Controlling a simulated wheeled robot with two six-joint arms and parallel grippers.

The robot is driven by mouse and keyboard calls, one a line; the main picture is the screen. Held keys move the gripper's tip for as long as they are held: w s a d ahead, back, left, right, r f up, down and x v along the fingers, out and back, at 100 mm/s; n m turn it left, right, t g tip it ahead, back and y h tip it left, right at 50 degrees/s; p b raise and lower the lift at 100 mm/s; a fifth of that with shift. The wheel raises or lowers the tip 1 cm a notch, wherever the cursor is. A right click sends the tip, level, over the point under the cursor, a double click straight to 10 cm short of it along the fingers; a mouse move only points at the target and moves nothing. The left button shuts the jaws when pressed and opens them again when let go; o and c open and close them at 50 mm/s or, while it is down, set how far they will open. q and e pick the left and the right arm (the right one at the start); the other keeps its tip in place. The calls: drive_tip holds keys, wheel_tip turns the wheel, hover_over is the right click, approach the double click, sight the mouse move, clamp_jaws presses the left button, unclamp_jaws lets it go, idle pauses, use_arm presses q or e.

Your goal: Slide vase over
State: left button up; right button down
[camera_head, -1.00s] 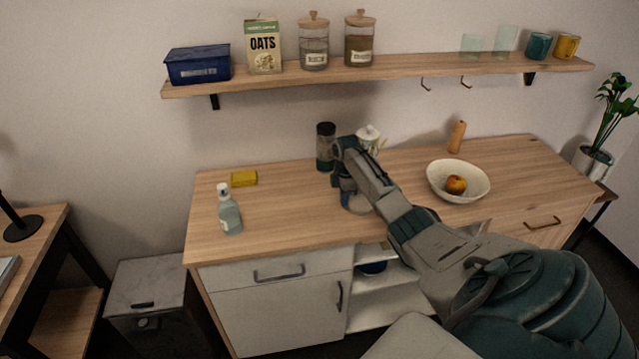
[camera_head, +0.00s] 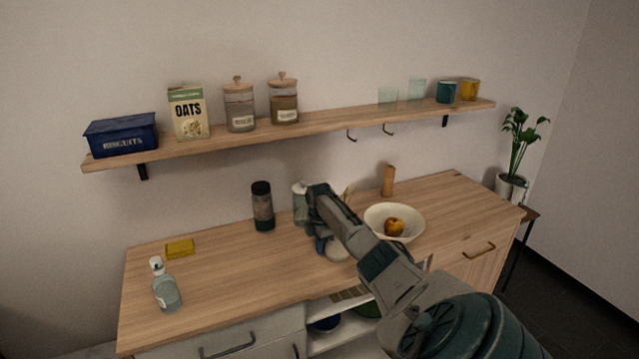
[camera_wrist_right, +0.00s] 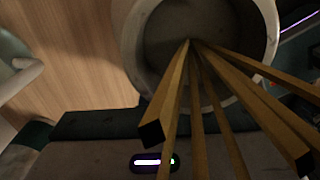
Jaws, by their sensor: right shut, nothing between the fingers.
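My right gripper (camera_head: 321,243) is over the middle of the wooden counter, well left of that pot. Its fingers are mostly hidden by my own wrist; it is shut and empty. In the right wrist view a round grey container (camera_wrist_right: 150,40) with several long wooden sticks (camera_wrist_right: 178,90) is close to the camera. My left gripper is not in view.
The counter (camera_head: 230,270) holds a dark-lidded jar (camera_head: 263,208), a pale jar (camera_head: 300,203), a bowl (camera_head: 394,212) with fruit, a wooden mill (camera_head: 388,181), a yellow sponge (camera_head: 180,249) and a bottle (camera_head: 165,286). A loaded shelf (camera_head: 330,118) hangs above.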

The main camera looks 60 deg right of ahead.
drive_tip(key=w+a+p, duration=0.1)
drive_tip(key=w+a+r, duration=0.1)
drive_tip(key=a, duration=0.1)
drive_tip(key=shift+a+p, duration=0.1)
drive_tip(key=shift+p, duration=0.25)
wheel_tip(320, 180, up, 9)
drive_tip(key=b, duration=0.2)
drive_tip(key=shift+b, duration=0.4)
